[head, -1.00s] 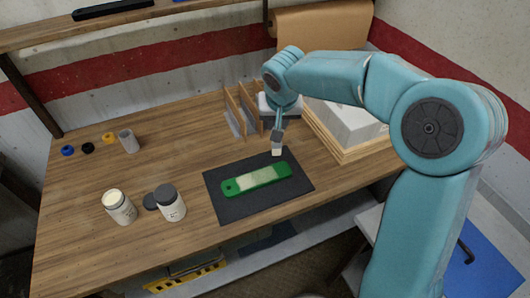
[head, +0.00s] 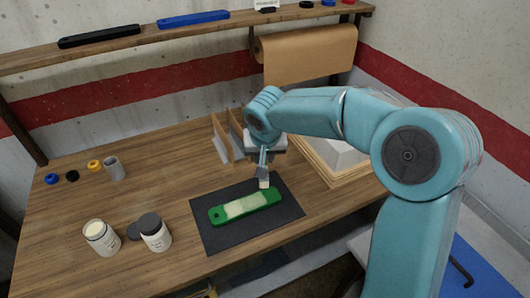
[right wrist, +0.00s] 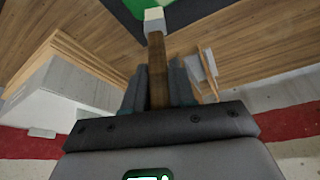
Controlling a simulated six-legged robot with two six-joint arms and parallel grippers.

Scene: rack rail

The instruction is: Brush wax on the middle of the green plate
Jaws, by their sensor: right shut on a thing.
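The green plate (head: 268,199) lies on a dark mat (head: 218,237) on the workbench. A pale, cream-green patch of wax (head: 243,206) covers its middle, with plain green ends. My right gripper (head: 262,170) is shut on a brush, whose pale tip (head: 264,184) is at the plate's far edge, right of the patch; I cannot tell if it touches. In the right wrist view the brush's brown handle (right wrist: 157,65) is between the fingers, and part of the plate (right wrist: 138,8) shows behind the tip. An open jar of cream wax (head: 100,240) stands at the left. My left gripper is not in view.
A jar with a dark lid (head: 155,233) and a loose dark lid stand left of the mat. A grey cup (head: 114,168) and small coloured pieces are farther back. Wooden dividers (head: 222,138) and a stacked tray (head: 330,160) lie behind and right of the plate.

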